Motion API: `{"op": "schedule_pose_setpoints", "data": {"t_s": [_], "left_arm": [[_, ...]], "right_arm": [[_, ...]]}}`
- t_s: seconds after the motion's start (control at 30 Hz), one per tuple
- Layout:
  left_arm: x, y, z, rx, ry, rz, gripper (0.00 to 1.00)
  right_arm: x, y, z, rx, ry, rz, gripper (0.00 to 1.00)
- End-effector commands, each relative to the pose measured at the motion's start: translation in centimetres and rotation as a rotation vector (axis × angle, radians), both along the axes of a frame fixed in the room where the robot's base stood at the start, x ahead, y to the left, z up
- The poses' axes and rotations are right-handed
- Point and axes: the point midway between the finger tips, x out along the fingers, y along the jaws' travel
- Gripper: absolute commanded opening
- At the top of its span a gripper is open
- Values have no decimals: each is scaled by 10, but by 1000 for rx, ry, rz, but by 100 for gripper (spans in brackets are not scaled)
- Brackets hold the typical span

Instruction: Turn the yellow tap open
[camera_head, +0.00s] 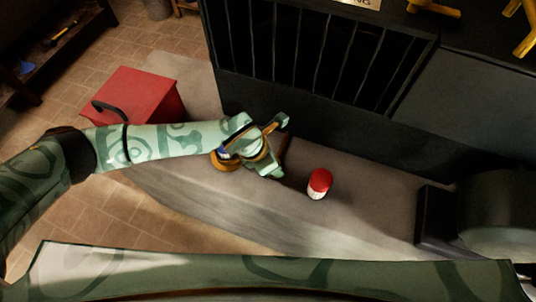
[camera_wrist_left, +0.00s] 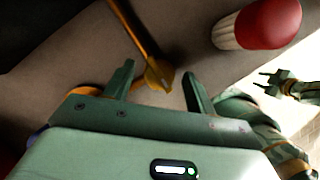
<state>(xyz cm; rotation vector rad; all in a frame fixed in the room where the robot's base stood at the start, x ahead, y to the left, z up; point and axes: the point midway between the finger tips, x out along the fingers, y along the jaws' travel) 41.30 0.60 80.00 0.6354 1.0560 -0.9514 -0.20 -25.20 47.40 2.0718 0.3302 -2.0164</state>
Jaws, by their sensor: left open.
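A yellow piece (camera_head: 434,8) and a second one (camera_head: 526,28) are cut off at the top right of the head view; I cannot tell which is the tap. My left gripper (camera_head: 282,146) is open, well below and left of them, over the grey surface. In the left wrist view, a yellow-orange rod with a rounded end (camera_wrist_left: 159,76) shows between the open fingertips; I cannot tell whether they touch it. An orange curved part (camera_wrist_left: 78,94) is partly hidden behind the gripper. My right gripper (camera_wrist_left: 272,83) shows small at the right of that view, its fingers apart.
A red-and-white container (camera_head: 320,184) stands right of my left gripper and also shows in the wrist view (camera_wrist_left: 262,22). A dark barred cabinet (camera_head: 320,50) rises behind. A red box (camera_head: 135,95) stands left. A dark round machine part (camera_head: 495,215) is at right.

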Motion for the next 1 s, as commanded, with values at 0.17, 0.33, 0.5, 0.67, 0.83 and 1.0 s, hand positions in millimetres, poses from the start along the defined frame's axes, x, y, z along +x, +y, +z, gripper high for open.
{"op": "schedule_pose_setpoints", "data": {"t_s": [0.17, 0.33, 0.5, 0.67, 0.83, 1.0], "left_arm": [[-3, 8, 26, 0, -4, 0, 56], [-11, 24, 69, 0, -6, 1, 56], [-19, 39, 110, -1, -5, 1, 56], [-25, 49, 136, 0, -2, 2, 56], [-28, 54, 148, 0, -1, 0, 56], [-29, 55, 149, 1, 1, 1, 56]], "right_arm": [[3, -1, 11, -1, -8, 0, 36], [8, -1, 27, -2, -17, 1, 36], [10, -1, 38, -1, -25, 1, 36], [12, -1, 43, -1, -28, 0, 36], [12, -1, 45, -2, -29, 0, 36], [12, -1, 45, -2, -29, 0, 36]]}}
